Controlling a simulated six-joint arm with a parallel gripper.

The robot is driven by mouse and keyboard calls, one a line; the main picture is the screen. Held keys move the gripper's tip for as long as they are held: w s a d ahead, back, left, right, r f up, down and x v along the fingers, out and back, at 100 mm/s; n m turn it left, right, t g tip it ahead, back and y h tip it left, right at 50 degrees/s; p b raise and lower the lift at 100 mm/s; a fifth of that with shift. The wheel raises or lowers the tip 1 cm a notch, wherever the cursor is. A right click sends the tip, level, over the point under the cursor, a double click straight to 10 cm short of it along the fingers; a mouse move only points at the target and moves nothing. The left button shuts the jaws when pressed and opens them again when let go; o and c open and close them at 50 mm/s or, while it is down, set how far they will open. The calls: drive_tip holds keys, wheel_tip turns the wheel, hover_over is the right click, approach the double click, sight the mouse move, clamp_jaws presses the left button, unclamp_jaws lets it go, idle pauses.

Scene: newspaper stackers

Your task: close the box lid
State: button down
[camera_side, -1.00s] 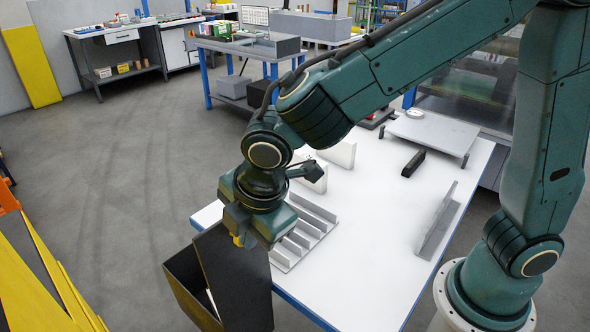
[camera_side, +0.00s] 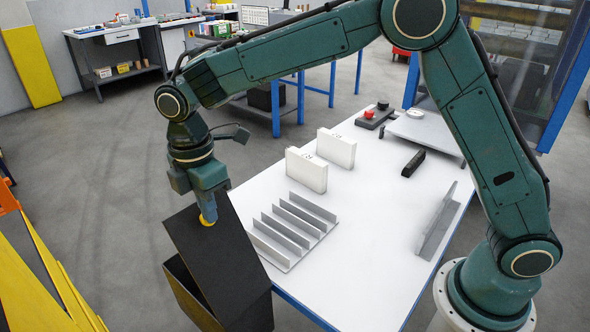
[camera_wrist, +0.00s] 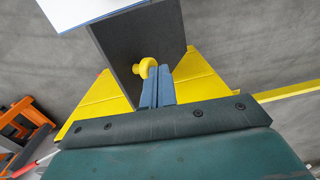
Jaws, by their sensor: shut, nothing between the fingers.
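The dark box (camera_side: 192,296) stands at the table's front left corner. Its black lid (camera_side: 205,255) stands tilted over the opening, with a gap between its raised edge and the box. A yellow knob (camera_side: 207,221) sits near the lid's raised edge. My gripper (camera_side: 208,208) is at the knob with its blue fingers together and pointing down. In the wrist view the shut fingers (camera_wrist: 159,84) are right beside the yellow knob (camera_wrist: 146,67), seemingly touching it and not around it. The dark panel (camera_wrist: 132,48) shows behind them. The inside of the box is mostly hidden.
A slotted grey rack (camera_side: 293,232) lies on the white table (camera_side: 365,235) beside the box. Two white blocks (camera_side: 307,170) stand behind it. A grey angled piece (camera_side: 437,225) and a black block (camera_side: 413,163) are on the right. The table's middle is clear.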

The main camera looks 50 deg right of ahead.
drive_tip(key=w+f, duration=1.7)
drive_tip(key=f, duration=0.2)
drive_tip(key=shift+w+f, duration=0.15)
drive_tip(key=shift+f, duration=0.15)
drive_tip(key=shift+r, duration=0.15)
wheel_tip(320, 180, up, 11)
drive_tip(key=shift+w+r, duration=0.2)
drive_tip(key=shift+w, duration=0.05)
idle(0.5)
drive_tip(key=shift+a+r, duration=0.1)
